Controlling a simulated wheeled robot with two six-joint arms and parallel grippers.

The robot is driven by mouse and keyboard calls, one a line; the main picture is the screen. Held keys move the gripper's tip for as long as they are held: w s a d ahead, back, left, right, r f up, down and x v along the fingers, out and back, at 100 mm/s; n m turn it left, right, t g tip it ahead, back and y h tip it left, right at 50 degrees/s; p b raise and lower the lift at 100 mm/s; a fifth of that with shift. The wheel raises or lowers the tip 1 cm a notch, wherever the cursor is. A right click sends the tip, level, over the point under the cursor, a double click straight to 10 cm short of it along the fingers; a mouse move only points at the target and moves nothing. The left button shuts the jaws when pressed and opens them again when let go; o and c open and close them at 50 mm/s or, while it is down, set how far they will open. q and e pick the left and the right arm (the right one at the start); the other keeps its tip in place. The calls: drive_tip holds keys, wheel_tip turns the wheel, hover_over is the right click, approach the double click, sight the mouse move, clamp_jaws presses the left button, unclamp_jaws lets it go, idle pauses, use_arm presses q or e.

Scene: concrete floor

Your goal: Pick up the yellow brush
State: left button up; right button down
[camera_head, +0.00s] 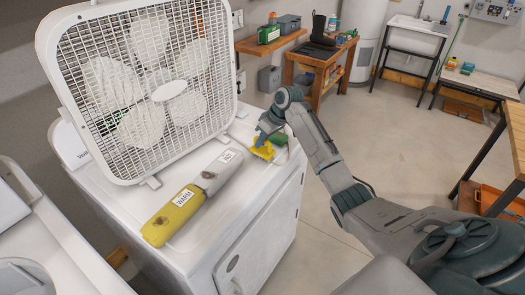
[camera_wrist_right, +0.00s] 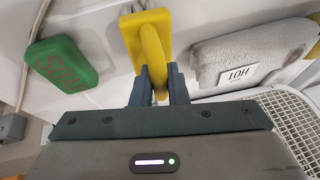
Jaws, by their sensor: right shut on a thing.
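The yellow brush (camera_head: 264,149) is at the far right corner of the white machine's top, beside a green block. In the right wrist view the brush (camera_wrist_right: 152,45) runs away from me, with its yellow handle between my fingers. My right gripper (camera_head: 262,137) reaches down to it from the right and is shut on the handle. In the wrist view the fingers of my right gripper (camera_wrist_right: 158,88) sit on both sides of the handle. Whether the brush touches the surface is hard to tell. My left gripper is not in view.
A green block (camera_wrist_right: 62,63) lies left of the brush in the wrist view. A grey roll (camera_head: 216,171) and a yellow roll (camera_head: 172,216) lie on the white machine (camera_head: 225,220). A box fan (camera_head: 150,90) stands behind them.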

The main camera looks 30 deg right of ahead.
drive_tip(key=shift+r+b, duration=0.4)
drive_tip(key=shift+r, duration=0.1)
wheel_tip(320, 180, up, 2)
drive_tip(key=shift+w+r+b, duration=0.1)
drive_tip(key=shift+b, duration=0.65)
drive_tip(key=s+a+r+b, duration=0.1)
drive_tip(key=s+a+b, duration=0.1)
drive_tip(key=s, duration=0.5)
drive_tip(key=s+a+r+b, duration=0.1)
drive_tip(key=s+a+b, duration=0.1)
drive_tip(key=s, duration=0.6)
drive_tip(key=shift+s+a, duration=0.2)
drive_tip(key=shift+a, duration=0.3)
drive_tip(key=c, duration=2.1)
unclamp_jaws()
drive_tip(key=shift+f, duration=0.1)
clamp_jaws()
